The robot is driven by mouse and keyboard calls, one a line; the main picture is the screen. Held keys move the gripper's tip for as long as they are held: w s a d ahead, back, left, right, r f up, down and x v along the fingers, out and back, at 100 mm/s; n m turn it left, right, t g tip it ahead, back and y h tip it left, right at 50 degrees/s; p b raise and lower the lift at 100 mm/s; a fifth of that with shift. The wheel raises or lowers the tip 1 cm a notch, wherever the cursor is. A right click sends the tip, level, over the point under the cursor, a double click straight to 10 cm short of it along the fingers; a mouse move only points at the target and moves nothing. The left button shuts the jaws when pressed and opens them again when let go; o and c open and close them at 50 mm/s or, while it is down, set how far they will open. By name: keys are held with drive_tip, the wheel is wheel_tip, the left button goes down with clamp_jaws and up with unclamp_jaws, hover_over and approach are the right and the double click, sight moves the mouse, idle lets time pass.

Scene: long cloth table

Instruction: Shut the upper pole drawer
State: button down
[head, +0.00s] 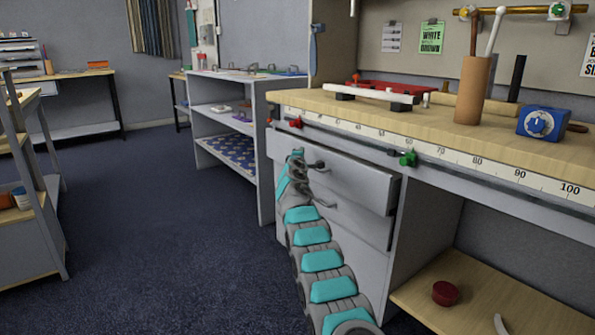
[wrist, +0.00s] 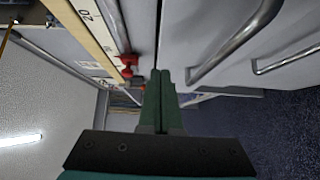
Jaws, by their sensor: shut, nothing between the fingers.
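The upper drawer (head: 350,178) is the top grey drawer under the long wooden bench. Its front stands out a little from the cabinet, with a gap at its right end. Its bar handle (head: 317,165) is partly behind my arm; in the wrist view a bar handle (wrist: 238,42) shows on the grey drawer fronts. My gripper (head: 297,153) is at the left part of the upper drawer front, close to it. In the wrist view my gripper (wrist: 166,74) has its green fingers together and empty, beside the grey fronts. Whether it touches the drawer I cannot tell.
A lower drawer (head: 350,218) with its own handle lies below. A ruler strip (head: 450,155) with a red clamp (head: 295,123) and a green clamp (head: 408,158) runs along the bench edge. A grey shelf unit (head: 262,150) stands behind left. The carpet (head: 160,230) at left is clear.

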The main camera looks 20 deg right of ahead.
drive_tip(key=b+v, duration=0.8)
drive_tip(key=v, duration=0.1)
drive_tip(key=shift+f, duration=0.15)
idle(0.4)
